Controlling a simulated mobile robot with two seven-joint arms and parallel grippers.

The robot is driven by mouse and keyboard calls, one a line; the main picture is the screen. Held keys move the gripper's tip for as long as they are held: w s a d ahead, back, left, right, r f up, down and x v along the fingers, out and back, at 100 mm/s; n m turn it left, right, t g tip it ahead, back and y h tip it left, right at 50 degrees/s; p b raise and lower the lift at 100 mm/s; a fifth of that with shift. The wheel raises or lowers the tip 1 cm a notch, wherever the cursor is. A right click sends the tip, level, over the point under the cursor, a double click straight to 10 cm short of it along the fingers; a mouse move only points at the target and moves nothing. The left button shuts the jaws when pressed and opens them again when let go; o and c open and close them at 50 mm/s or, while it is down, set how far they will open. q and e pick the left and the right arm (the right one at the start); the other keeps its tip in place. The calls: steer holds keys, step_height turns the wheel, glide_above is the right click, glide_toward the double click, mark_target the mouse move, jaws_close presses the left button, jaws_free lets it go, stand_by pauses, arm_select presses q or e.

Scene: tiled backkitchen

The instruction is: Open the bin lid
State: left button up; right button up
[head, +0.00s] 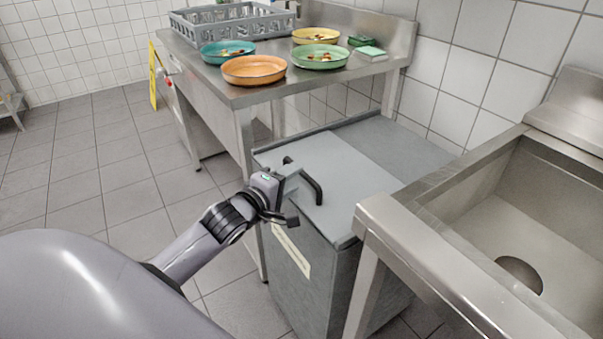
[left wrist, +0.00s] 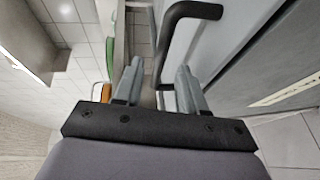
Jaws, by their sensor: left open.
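The grey bin (head: 300,285) stands between the steel table and the sink. Its light grey lid (head: 335,165) is shut and lies flat on top. A black bar handle (head: 314,190) sits on the lid near its front left edge. My left gripper (head: 290,192) is at this edge, right by the handle. In the left wrist view its two fingers (left wrist: 158,88) are apart with nothing gripped. My right gripper is not in view.
The steel table (head: 225,92) behind holds an orange bowl (head: 254,70), other bowls, sponges and a grey rack (head: 235,25). The sink (head: 480,230) stands close on the bin's right. A yellow sign (head: 153,75) is by the table. Tiled floor (head: 80,180) at left is free.

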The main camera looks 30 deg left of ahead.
mark_target(300, 174)
arm_select(q)
steer(key=shift+w+f, duration=0.25)
steer(key=shift+w, duration=0.9)
steer(key=shift+w+f, duration=0.2)
steer(key=shift+w, duration=0.9)
jaws_close()
